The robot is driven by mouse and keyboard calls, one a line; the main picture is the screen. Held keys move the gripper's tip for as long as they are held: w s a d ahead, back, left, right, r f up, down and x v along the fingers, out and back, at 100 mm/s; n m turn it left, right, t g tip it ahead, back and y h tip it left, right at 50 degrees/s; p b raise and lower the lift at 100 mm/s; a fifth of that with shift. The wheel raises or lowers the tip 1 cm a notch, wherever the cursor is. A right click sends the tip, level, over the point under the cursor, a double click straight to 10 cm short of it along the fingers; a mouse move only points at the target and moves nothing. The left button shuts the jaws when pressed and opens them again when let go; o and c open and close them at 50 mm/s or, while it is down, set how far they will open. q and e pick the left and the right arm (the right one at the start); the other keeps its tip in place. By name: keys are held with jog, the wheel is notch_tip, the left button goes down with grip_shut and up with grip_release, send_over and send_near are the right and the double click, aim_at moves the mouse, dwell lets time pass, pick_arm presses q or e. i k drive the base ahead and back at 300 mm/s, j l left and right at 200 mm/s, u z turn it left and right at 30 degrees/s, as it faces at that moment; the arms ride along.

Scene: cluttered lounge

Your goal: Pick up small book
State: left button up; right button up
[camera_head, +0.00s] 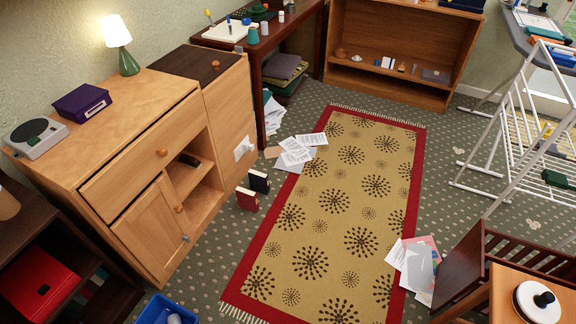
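Two small upright objects that look like books stand on the carpet between the wooden cabinet and the rug. One is red (247,199), nearer to me. The other is black or dark blue (259,181), just behind it. They stand close together, and I cannot tell whether they touch. I cannot tell which one is the small book. Neither of my grippers is in view.
A wooden cabinet (137,128) stands left of the books. A patterned rug (330,222) lies to their right, with loose papers (297,152) at its far left edge. A blue bin (160,312) is at the bottom. A drying rack (518,120) and chair (463,268) stand right.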

aim_at(258, 181)
jog(key=i+l, duration=0.1)
jog(key=i, duration=0.4)
jog(key=i+l, duration=0.1)
jog(key=i, duration=0.4)
